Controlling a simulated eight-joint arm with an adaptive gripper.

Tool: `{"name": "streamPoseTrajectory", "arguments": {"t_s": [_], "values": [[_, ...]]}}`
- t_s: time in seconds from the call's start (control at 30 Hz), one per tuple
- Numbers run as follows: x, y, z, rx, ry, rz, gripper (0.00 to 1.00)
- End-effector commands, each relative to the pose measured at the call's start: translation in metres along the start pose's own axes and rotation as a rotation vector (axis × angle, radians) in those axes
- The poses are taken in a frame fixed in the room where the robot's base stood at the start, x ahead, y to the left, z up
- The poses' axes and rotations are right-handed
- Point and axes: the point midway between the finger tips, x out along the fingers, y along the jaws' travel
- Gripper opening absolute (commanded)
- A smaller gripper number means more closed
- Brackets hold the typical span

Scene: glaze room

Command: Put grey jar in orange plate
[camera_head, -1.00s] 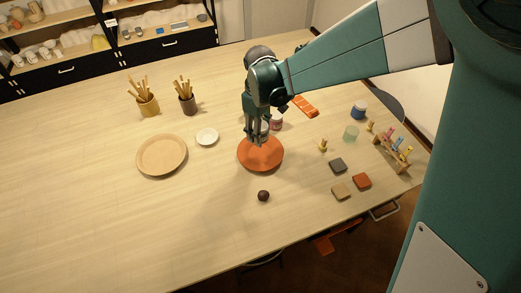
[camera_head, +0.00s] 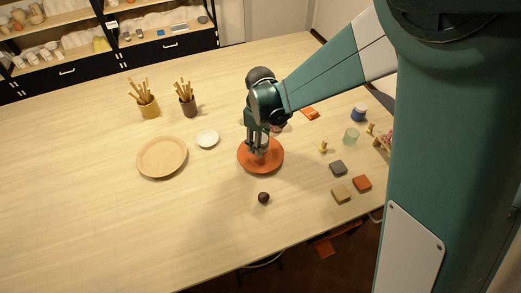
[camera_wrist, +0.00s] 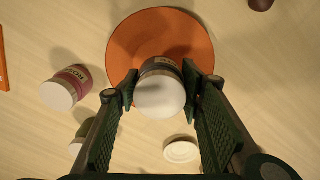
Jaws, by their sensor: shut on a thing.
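The orange plate (camera_head: 276,165) lies flat on the table near the middle in the head view; it also shows in the wrist view (camera_wrist: 125,50). My gripper (camera_head: 260,154) is low over the plate. In the wrist view my gripper (camera_wrist: 160,80) has its fingers on both sides of the grey jar (camera_wrist: 160,96), shut on it. In the head view the jar is mostly hidden by the fingers.
A jar with a pink label (camera_wrist: 67,87) stands beside the plate. A tan plate (camera_head: 162,157), a white dish (camera_head: 207,139) and two tool pots (camera_head: 148,106) are to the left. Small tiles (camera_head: 338,167) lie to the right.

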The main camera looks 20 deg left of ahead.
Motion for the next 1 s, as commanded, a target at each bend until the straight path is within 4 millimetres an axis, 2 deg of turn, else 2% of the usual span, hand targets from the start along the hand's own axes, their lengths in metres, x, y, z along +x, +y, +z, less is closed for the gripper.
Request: {"name": "streamPoseTrajectory", "arguments": {"t_s": [0.17, 0.57, 1.0], "values": [[0.005, 0.000, 0.000, 0.000, 0.000, 0.000, 0.22], [0.039, 0.000, 0.000, 0.000, 0.000, 0.000, 0.22], [0.043, 0.000, 0.000, 0.000, 0.000, 0.000, 0.22]]}}
